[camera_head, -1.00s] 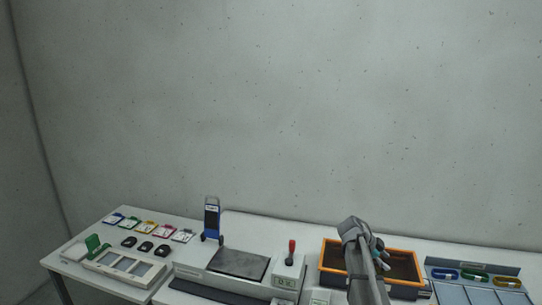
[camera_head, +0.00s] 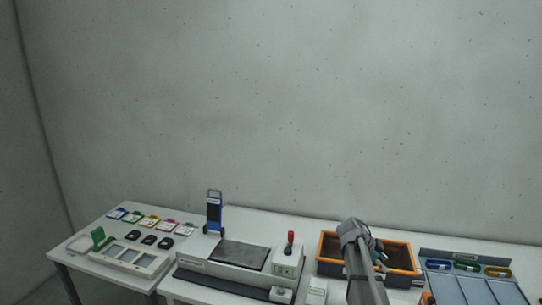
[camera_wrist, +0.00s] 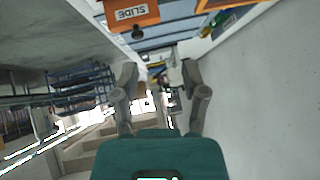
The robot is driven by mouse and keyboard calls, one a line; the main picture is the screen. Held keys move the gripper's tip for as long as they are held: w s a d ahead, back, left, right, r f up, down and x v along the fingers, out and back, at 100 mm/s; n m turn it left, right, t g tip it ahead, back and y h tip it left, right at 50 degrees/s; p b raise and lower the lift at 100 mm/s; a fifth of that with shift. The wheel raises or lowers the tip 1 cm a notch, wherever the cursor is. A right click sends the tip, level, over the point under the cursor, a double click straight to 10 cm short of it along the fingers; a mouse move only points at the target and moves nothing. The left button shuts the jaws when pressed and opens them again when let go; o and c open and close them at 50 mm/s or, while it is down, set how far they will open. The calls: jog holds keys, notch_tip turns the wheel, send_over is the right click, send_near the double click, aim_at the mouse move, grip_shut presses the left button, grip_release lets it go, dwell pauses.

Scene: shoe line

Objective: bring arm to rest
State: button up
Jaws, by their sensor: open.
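My gripper (camera_wrist: 160,82) shows in the wrist view with its two grey fingers spread apart and nothing between them. In the head view my arm rises at the lower right, in front of an orange-rimmed bin (camera_head: 405,279) with a dark inside. The fingertips are hard to make out in that view. The wrist view looks along the room, with an orange panel marked SLIDE (camera_wrist: 130,12) at the top.
On the tables stand a grey machine (camera_head: 238,256) with a red-topped lever (camera_head: 291,238), a blue upright device (camera_head: 214,213), a white tray (camera_head: 128,257), several coloured cards (camera_head: 149,222) and a sectioned blue-grey rack (camera_head: 470,290). The wall behind is bare.

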jog(key=s+a+f+n+y+b, duration=0.4)
jog(key=s+a+f+n, duration=0.3)
jog(key=s+a+n, duration=0.3)
jog(key=s+a+f+n+y+b, duration=0.5)
jog(key=s+a+f+n, duration=0.3)
jog(key=s+a+n, duration=0.2)
jog(key=shift+s+a+n+b, duration=0.3)
jog(key=shift+a+n, duration=0.35)
jog(key=shift+n, duration=0.25)
dwell(1.3)
